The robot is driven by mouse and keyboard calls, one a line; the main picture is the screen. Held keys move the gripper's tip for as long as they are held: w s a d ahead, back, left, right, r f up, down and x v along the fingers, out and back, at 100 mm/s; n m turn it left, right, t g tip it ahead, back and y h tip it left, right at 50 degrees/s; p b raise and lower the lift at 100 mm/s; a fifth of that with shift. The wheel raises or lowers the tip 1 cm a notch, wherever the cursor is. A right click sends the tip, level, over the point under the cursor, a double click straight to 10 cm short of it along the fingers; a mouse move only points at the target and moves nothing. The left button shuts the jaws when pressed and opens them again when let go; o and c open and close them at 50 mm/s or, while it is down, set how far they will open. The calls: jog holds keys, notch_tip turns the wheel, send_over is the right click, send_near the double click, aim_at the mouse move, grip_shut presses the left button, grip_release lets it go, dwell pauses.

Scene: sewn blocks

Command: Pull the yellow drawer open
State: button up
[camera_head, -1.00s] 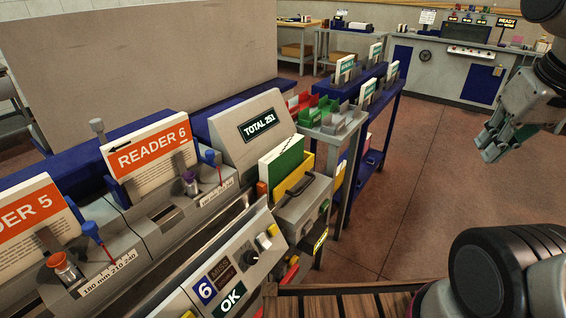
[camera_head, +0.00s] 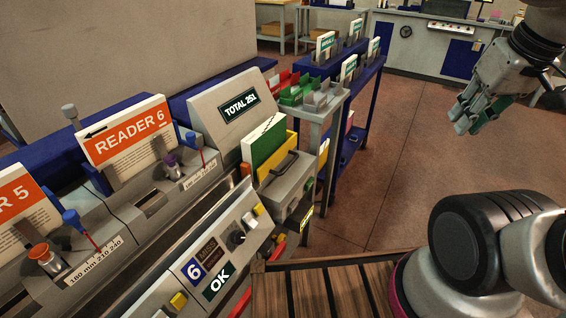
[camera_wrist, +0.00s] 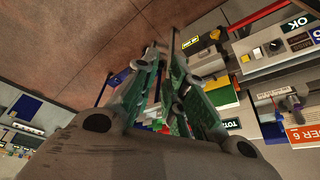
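A yellow holder (camera_head: 292,141), which may be the yellow drawer's front part, stands at the bench end around a green-and-white block. It sits behind a grey box (camera_head: 287,187) with a dark handle. The yellow holder also shows in the wrist view (camera_wrist: 222,83). I cannot tell for sure which yellow part is the drawer. My gripper (camera_head: 470,117) hangs in the air at the upper right, well apart from the bench, fingers pointing down-left. In the wrist view my gripper (camera_wrist: 162,55) shows a gap between its green fingers, with nothing held.
The grey bench carries an OK panel (camera_head: 213,272), a TOTAL 251 display (camera_head: 240,108) and a READER 6 card (camera_head: 130,135). Red, green and grey bins (camera_head: 300,92) and a blue rack (camera_head: 371,100) stand beyond. The brown floor (camera_head: 410,165) between bench and gripper is clear.

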aim_at(291, 162)
jog(key=shift+o, duration=1.1)
jog(key=f+g, duration=0.1)
jog(key=f, duration=0.1)
jog(key=w+f+g, duration=0.1)
jog(key=f+g, duration=0.1)
jog(key=f, duration=0.1)
jog(key=shift+w+d+f+m, duration=0.25)
jog(key=shift+w+f+m, duration=0.05)
jog(key=w+a+f+m+g+y, duration=0.2)
jog(key=w+a+f+m+y, duration=0.3)
jog(key=a+f, duration=0.6)
jog(key=w+a+f+m+g+y, duration=0.25)
jog(key=a+f+y, duration=0.55)
jog(key=f, duration=0.4)
jog(key=w+a+f+m+t+y, duration=0.1)
jog(key=w+a+f+m+t, duration=0.1)
jog(key=w+a+f+t, duration=0.35)
jog(key=w+d+f+n+t+h, duration=0.1)
jog(key=w+d+n+t, duration=0.2)
jog(key=w+t, duration=0.8)
jog(key=w+a+g, duration=0.1)
jog(key=w+a, duration=0.1)
jog(key=w+a+f+g, duration=0.1)
jog(key=w+a, duration=0.1)
jog(key=w, duration=0.1)
jog(key=w+a+g, duration=0.2)
jog(key=w, duration=0.1)
jog(key=shift+w+a+f, duration=0.15)
jog(key=shift+w+f, duration=0.05)
jog(key=shift+f, duration=0.1)
